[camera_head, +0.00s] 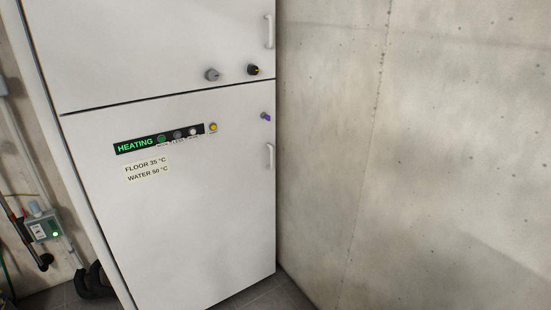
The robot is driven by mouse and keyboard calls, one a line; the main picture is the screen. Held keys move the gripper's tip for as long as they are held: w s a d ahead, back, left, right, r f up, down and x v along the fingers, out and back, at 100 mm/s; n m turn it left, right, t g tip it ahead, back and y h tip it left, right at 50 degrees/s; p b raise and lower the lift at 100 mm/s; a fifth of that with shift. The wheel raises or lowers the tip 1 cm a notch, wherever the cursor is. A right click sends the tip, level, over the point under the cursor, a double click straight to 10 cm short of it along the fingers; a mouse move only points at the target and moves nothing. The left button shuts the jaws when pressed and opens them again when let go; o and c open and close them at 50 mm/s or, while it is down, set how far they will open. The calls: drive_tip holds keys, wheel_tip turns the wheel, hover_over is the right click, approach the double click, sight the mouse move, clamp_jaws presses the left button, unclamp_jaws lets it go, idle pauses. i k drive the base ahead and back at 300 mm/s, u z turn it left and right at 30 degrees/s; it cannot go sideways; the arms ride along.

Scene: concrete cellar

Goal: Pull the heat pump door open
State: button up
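The heat pump is a tall white cabinet standing against a concrete wall. Its lower door (200,220) carries a black "HEATING" panel (136,146) and a label (147,168) reading floor 35 °C, water 50 °C. A white vertical handle (270,157) sits at the door's right edge, with a small purple knob or key (265,117) above it. The upper door (150,45) has its own handle (269,31) at the top right. Both doors look closed. My gripper is not in view.
A grey knob (212,75) and a black-and-yellow knob (254,70) stick out from the upper door's bottom. A concrete wall (420,150) stands close on the right. Pipes and a grey-green box (42,228) with a green light are at the lower left.

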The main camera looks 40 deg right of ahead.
sight(188, 222)
drive_tip(key=z, duration=0.05)
drive_tip(key=i, duration=0.9)
drive_tip(key=u, duration=0.05)
